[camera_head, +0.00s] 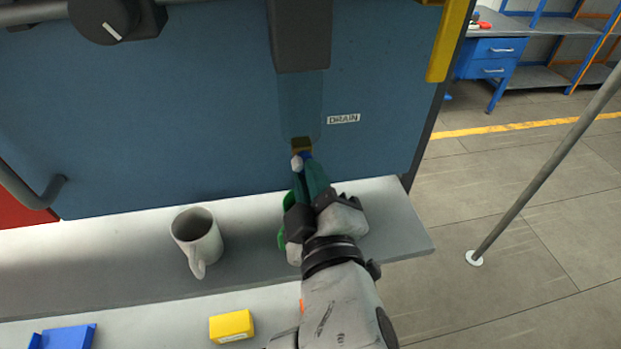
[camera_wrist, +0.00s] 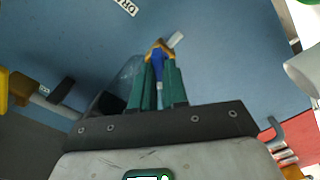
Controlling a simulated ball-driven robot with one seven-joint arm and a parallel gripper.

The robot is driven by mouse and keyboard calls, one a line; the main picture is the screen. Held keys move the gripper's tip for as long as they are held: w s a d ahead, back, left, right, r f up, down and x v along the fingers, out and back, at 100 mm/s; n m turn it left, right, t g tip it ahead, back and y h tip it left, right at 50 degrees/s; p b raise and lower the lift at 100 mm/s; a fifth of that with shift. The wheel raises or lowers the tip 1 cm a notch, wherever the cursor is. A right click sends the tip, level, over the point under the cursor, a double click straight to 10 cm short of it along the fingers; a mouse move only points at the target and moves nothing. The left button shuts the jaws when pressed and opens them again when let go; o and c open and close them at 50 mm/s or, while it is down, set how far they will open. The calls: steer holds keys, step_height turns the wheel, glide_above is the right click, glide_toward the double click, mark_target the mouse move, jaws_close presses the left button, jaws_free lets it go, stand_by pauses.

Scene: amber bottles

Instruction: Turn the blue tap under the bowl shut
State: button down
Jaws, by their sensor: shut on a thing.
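The clear bowl (camera_head: 300,105) hangs below a dark block on the blue panel. The brass tap body (camera_head: 302,145) sits at the bowl's bottom, beside a label reading DRAIN (camera_head: 343,119). My gripper (camera_head: 306,168) reaches up from below, its green fingers at the tap. In the wrist view the blue tap handle (camera_wrist: 158,64) lies between the two green fingers (camera_wrist: 158,80), with brass showing beyond their tips. My gripper is shut on the handle. The fingers hide part of the handle, so its exact angle is hard to tell.
A grey mug (camera_head: 197,238) stands on the shelf (camera_head: 120,262) to the left. Something green (camera_head: 282,236) is partly hidden behind my gripper. A yellow box (camera_head: 231,326) and a blue object (camera_head: 63,337) lie lower down. A slanted pole (camera_head: 545,165) stands at right.

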steer(key=shift+f+m+b, duration=0.1)
steer(key=shift+m+b, duration=0.2)
steer(key=m+b, duration=0.4)
steer(key=m, duration=0.5)
steer(key=shift+m+b, duration=0.3)
stand_by(0.7)
steer(key=c, duration=1.1)
jaws_free()
steer(key=shift+c, duration=0.2)
steer(key=shift+s, duration=0.15)
steer(key=v, duration=1)
steer(key=shift+s, duration=0.3)
